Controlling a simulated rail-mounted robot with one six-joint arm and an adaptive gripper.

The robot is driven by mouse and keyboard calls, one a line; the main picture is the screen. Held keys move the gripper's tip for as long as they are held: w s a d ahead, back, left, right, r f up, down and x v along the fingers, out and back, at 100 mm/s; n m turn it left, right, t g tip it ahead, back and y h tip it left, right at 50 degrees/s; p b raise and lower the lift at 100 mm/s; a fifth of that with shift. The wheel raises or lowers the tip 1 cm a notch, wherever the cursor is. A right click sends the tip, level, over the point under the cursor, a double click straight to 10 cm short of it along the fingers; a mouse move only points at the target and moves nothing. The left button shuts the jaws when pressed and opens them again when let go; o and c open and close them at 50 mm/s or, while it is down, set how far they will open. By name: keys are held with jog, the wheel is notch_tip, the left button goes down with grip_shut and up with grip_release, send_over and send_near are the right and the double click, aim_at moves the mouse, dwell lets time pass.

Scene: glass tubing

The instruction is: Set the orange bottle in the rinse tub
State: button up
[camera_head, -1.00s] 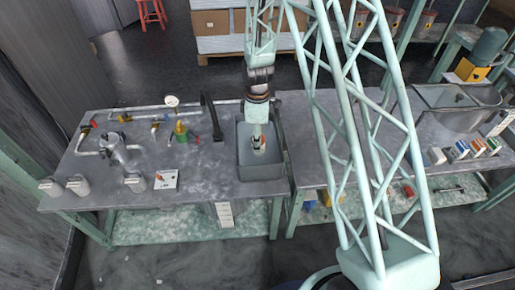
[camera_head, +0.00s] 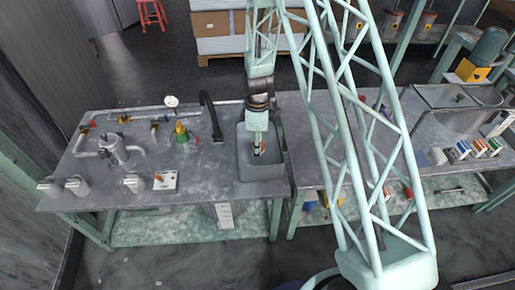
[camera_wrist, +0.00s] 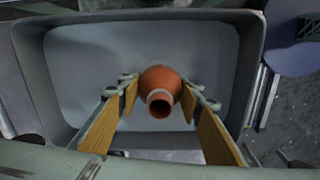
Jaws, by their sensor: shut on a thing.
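The rinse tub is a grey open basin (camera_head: 245,168) set in the bench top; its grey walls and pale floor fill much of the wrist view (camera_wrist: 222,75). The orange bottle (camera_wrist: 160,85) is round-bodied with a narrow open neck facing the wrist camera. My gripper (camera_wrist: 160,95) is shut on it, with one tan-padded finger on each side. In the head view my gripper (camera_head: 258,150) points down inside the tub's outline; the bottle is mostly hidden there. I cannot tell whether its base touches the tub floor.
A black tap (camera_head: 211,115) stands left of the tub. Pipes, a metal vessel (camera_head: 115,148) and a green-and-yellow fitting (camera_head: 182,132) are farther left. Small coloured boxes (camera_head: 470,148) and a large clear-walled basin (camera_head: 455,105) stand on the right. The bench just left of the tub is clear.

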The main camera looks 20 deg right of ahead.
jog(key=shift+f, duration=0.15)
jog(key=o, duration=1)
notch_tip(320, 180, up, 11)
jog(key=shift+f+p, duration=0.15)
jog(key=shift+p, duration=1)
jog(key=shift+r, duration=0.8)
jog(key=shift+r, duration=0.1)
